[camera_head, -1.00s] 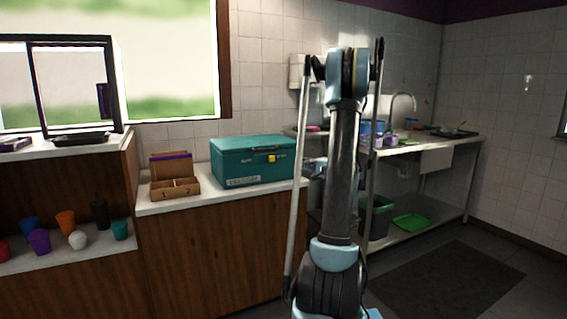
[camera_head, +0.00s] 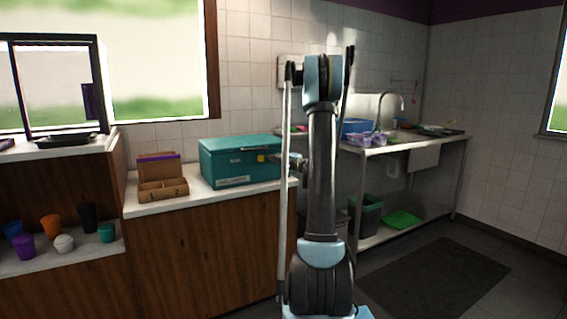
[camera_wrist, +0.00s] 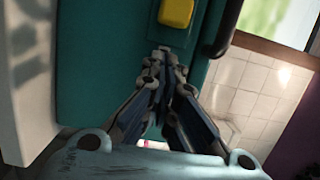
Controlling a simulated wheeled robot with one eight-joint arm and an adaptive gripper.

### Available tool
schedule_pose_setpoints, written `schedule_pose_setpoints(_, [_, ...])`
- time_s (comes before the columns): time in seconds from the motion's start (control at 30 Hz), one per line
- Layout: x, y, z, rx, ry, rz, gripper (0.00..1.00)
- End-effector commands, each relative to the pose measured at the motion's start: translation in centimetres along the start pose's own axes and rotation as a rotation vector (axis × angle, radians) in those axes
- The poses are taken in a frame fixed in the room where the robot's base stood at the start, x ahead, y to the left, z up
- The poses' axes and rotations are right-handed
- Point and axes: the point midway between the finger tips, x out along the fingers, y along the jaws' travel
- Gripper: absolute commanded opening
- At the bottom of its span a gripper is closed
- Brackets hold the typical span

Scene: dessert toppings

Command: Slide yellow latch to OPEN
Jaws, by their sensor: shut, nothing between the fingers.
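The teal box (camera_head: 222,170) with a lid stands on the wooden counter, and its front carries the yellow latch (camera_head: 261,158). In the wrist view the yellow latch (camera_wrist: 176,12) sits at the top edge on a teal plate, just beyond my fingertips. My gripper (camera_wrist: 163,58) is shut and empty, its fingertips close to the box front below the latch in that picture. I cannot tell whether they touch the plate. In the head view my gripper (camera_head: 293,160) shows beside the right end of the box, partly hidden by my arm.
A brown divided holder (camera_head: 163,188) marked 1 and 2 stands left of the box. Several coloured cups stand on the lower left shelf (camera_head: 80,254). A dark handle (camera_wrist: 222,35) is right of the latch. A sink table (camera_head: 420,147) stands at the back right.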

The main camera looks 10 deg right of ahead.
Motion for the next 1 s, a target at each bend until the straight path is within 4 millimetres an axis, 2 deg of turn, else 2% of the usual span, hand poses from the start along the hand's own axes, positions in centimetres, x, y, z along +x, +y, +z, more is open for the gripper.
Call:
schedule_pose_setpoints(0.03, [0.2, 0.0, 0.7, 0.000, -0.002, 0.000, 0.00])
schedule_pose_setpoints(0.23, [0.5, 0.0, 1.9, 0.000, 0.000, 0.000, 0.00])
schedule_pose_setpoints(0.67, [0.6, 0.0, 2.3, 0.000, 0.000, 0.000, 0.00])
schedule_pose_setpoints(0.77, [0.8, 0.0, 3.3, 0.000, -0.001, 0.000, 0.00])
schedule_pose_setpoints(1.0, [1.8, 0.0, 7.2, 0.000, -0.002, 0.000, 0.00])
